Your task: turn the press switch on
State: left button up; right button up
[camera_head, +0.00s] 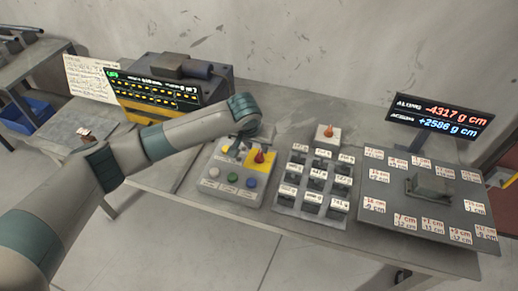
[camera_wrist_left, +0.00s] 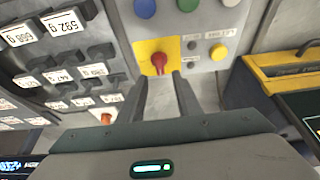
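A red knob switch (camera_head: 259,157) sits on a yellow plate (camera_head: 264,166) on the grey control box (camera_head: 212,186). In the left wrist view the red knob (camera_wrist_left: 159,62) is straight ahead, just beyond and between the fingertips. My left gripper (camera_wrist_left: 160,83) is open and empty, with its two fingers apart and pointing at the knob. In the head view my left arm reaches over the box from the left, and the wrist partly covers its back edge. I cannot read the knob's label or tell its on or off state. My right gripper is not in view.
White, green and blue buttons (camera_head: 232,177) line the box's front. A rack of labelled weights (camera_head: 312,183) stands to its right. Behind it is a small white box with an orange knob (camera_head: 328,133). A board with labels and a display (camera_head: 440,117) stand farther right.

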aim_at(260, 153)
pick_arm(q)
jog(key=shift+p+x, duration=0.5)
jog(key=shift+x, duration=2.5)
grip_shut()
